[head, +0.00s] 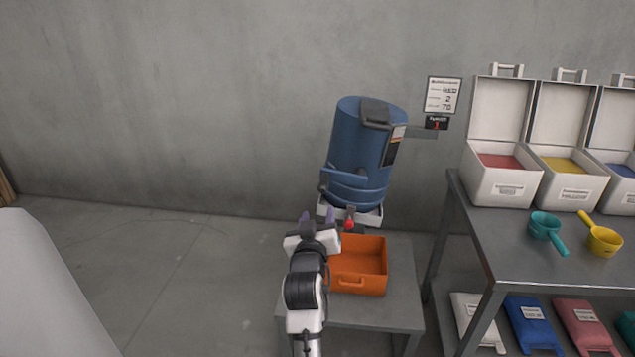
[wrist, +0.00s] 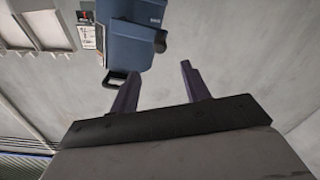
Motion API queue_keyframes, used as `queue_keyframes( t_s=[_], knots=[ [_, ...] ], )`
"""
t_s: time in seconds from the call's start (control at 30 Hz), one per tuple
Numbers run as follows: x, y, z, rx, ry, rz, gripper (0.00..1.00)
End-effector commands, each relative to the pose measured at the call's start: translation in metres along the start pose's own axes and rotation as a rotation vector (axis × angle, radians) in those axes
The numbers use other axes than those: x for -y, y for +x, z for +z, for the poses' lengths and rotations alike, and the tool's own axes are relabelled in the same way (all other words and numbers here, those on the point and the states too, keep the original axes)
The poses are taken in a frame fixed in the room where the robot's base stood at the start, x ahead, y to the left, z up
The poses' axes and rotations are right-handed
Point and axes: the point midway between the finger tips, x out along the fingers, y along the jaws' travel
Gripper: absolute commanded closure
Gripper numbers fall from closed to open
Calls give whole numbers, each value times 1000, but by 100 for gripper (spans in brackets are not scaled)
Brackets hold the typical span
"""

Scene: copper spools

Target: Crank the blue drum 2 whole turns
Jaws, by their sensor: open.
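The blue drum (head: 357,140) sits tilted on a white cradle (head: 369,217) by the wall. It also shows, upside down, in the wrist view (wrist: 127,48). A dark knob-like part (head: 324,184) is on its left side; it shows in the wrist view (wrist: 160,41) too. A small red knob (head: 349,223) is below the drum, near my gripper; I cannot tell which part is the crank. My gripper (head: 318,217) is just below and left of the drum. In the wrist view its purple fingers (wrist: 158,88) are apart with nothing between them.
An orange bin (head: 361,281) stands on a low grey table (head: 377,316) below the drum. A wall sign (head: 441,95) hangs above a black plate with a red figure (head: 437,123). At right, a bench (head: 510,247) holds open white boxes and scoops. Floor at left is clear.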

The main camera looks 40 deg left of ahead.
Motion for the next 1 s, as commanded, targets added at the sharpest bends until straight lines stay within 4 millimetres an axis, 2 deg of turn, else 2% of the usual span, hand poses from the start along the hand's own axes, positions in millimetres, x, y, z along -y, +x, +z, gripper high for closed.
queue_keyframes(
  t_s=[0.17, 0.6, 0.8, 1.0],
  knots=[
    [-1, 23, -3, 1, 1, 0, 53],
    [-1, 106, -3, 1, 5, 0, 53],
    [0, 128, -2, 0, 5, -1, 53],
    [0, 136, 0, 0, 5, -1, 53]
  ],
)
